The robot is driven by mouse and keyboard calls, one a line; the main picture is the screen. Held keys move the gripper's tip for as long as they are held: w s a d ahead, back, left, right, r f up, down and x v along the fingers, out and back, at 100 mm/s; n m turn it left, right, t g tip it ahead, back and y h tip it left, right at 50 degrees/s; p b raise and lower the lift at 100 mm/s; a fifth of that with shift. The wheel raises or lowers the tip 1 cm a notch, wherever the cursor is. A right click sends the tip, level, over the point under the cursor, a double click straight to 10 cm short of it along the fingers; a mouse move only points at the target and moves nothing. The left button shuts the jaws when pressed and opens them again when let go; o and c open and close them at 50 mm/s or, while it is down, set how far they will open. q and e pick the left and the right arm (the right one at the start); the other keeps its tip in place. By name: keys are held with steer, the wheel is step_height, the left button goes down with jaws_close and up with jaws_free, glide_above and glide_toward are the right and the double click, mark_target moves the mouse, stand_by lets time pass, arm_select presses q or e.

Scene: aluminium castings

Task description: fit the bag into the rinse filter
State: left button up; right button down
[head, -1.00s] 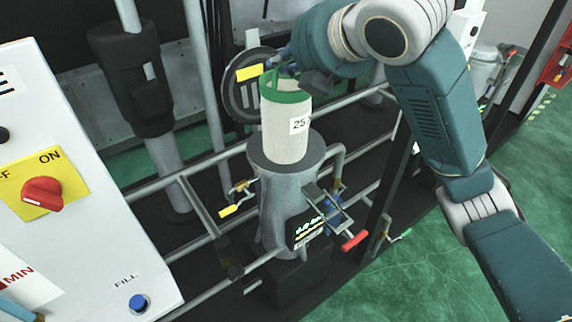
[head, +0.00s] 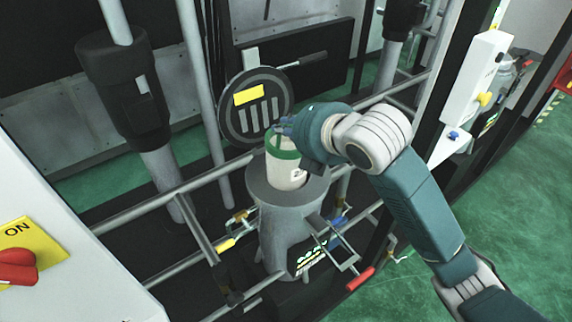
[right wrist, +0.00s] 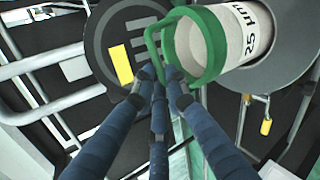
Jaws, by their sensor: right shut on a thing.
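The white filter bag (head: 287,174) with a green rim and a label "25" stands upright, its lower part inside the mouth of the grey rinse filter housing (head: 283,222). Its green rim and handle (right wrist: 152,50) show in the right wrist view. My right gripper (head: 284,130) is shut on the bag at its green handle, above the housing; in the right wrist view the blue fingers (right wrist: 160,80) meet at the handle. The housing's round dark lid (head: 254,112) with a yellow label stands open behind it. My left gripper is not in view.
Grey pipes (head: 155,203) run around the housing. Yellow-handled (head: 226,245) and red-handled (head: 360,279) parts stick out near it. A white control panel (head: 40,270) with a red switch is at the left. Green floor at the right is clear.

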steer(key=f, duration=0.7)
steer(key=shift+s+f+p, duration=0.2)
steer(key=shift+s+p, duration=0.05)
steer(key=shift+p, duration=0.15)
steer(key=shift+f, duration=2.25)
steer(key=c, duration=1.7)
jaws_free()
steer(key=shift+w, duration=0.1)
steer(key=shift+c, duration=0.2)
steer(key=b, duration=0.1)
glide_toward(291, 169)
steer(key=shift+w+a+f, duration=0.1)
steer(key=shift+w+f, duration=0.05)
steer(key=shift+f, duration=0.05)
